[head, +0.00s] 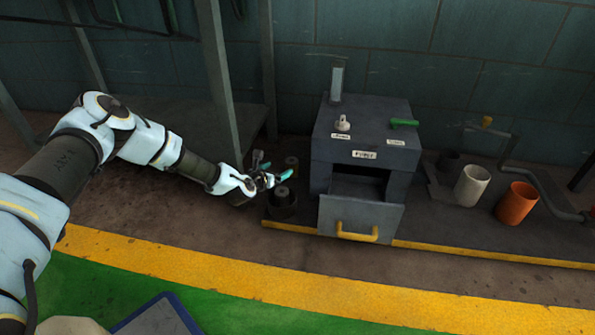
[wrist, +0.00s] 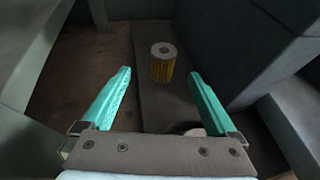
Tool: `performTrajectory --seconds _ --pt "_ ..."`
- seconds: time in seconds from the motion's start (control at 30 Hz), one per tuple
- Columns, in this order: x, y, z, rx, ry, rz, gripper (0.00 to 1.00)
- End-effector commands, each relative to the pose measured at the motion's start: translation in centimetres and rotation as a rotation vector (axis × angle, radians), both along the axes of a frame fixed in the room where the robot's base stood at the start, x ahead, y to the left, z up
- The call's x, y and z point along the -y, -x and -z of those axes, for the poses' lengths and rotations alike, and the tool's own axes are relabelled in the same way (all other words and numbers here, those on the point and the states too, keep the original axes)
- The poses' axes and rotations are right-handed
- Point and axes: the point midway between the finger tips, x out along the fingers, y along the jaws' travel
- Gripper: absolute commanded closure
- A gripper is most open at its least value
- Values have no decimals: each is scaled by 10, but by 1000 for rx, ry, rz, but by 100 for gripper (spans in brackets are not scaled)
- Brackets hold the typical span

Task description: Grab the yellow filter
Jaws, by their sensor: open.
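The yellow filter (wrist: 162,68) is a short upright cylinder with a pale grey top and a dark centre hole. In the wrist view it stands on a dark base strip, ahead of my gripper (wrist: 159,73) and between the lines of its two teal fingers. The fingers are apart, with nothing held between them. In the head view my gripper (head: 276,171) is just left of the grey cabinet.
The grey cabinet (head: 362,135) has a tilted-open front with a yellow handle (head: 357,233). A dark round part (head: 282,203) sits below my gripper. A metal post (head: 216,80) stands to the left. A white cup (head: 471,186) and an orange cup (head: 516,204) stand right of the cabinet.

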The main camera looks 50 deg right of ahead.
Motion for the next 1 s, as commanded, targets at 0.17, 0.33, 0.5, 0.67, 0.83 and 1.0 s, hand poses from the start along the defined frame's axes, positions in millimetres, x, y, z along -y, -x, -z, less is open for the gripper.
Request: performTrajectory --seconds 0.17,0.33,0.5,0.67,0.83,1.0 --pt "12 -3 17 -9 9 -7 6" --pt "36 -11 27 -7 10 -6 6" --pt "49 -16 30 -8 9 -8 6" --pt "60 -17 37 -7 9 -5 6" --pt "81 -20 46 -6 11 -5 6" --pt "95 -27 51 -8 9 -6 6"
